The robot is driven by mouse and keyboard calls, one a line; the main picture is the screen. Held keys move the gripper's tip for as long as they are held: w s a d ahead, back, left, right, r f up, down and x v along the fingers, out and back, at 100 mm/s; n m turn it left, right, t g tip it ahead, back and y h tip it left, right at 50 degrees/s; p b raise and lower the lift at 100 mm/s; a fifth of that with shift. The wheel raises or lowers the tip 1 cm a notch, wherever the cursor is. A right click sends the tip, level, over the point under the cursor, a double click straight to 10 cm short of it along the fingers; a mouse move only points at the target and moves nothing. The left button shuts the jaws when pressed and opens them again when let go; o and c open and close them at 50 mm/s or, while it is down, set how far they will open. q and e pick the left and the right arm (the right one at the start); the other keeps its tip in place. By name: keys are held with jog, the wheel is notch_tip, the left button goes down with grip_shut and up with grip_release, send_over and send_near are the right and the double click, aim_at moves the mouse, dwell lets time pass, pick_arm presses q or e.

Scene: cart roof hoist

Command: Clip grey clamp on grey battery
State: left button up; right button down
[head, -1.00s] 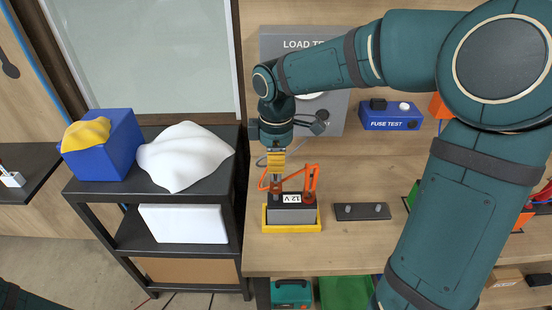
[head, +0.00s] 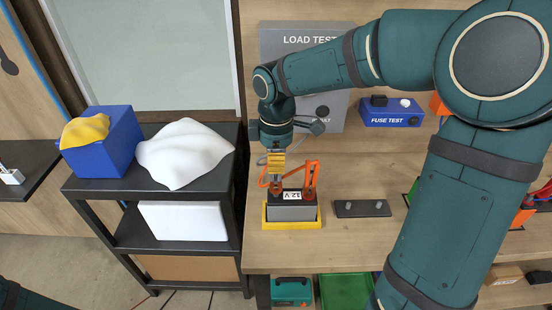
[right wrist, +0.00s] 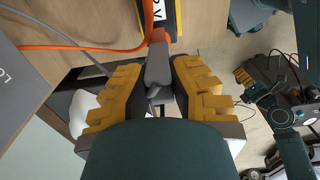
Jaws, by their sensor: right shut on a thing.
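The grey battery (head: 292,212) with a dark top and a 12 V label stands in a yellow tray on the workbench. My right gripper (head: 276,166) is above the battery's left end, pointing down. In the right wrist view its yellow fingers are shut on the grey clamp (right wrist: 158,68), which has an orange cable. The clamp's reddish jaw end is at the battery's top left; I cannot tell whether it grips the terminal. A second clamp (head: 308,190), joined to orange cable, sits at the battery's right end. The battery's label edge (right wrist: 160,12) shows in the right wrist view. My left gripper is out of view.
A grey load tester (head: 330,100) stands behind the battery, with a blue fuse test box (head: 391,113) to its right. A dark plate (head: 362,208) with two studs lies right of the battery. A black shelf cart (head: 215,187) adjoins the bench on the left.

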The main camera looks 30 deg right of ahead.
jog(key=shift+f+b, duration=0.55)
jog(key=shift+f, duration=0.45)
jog(key=c, duration=1)
grip_release()
jog(key=shift+o, duration=0.2)
notch_tip(320, 180, up, 12)
jog(key=shift+r, duration=0.1)
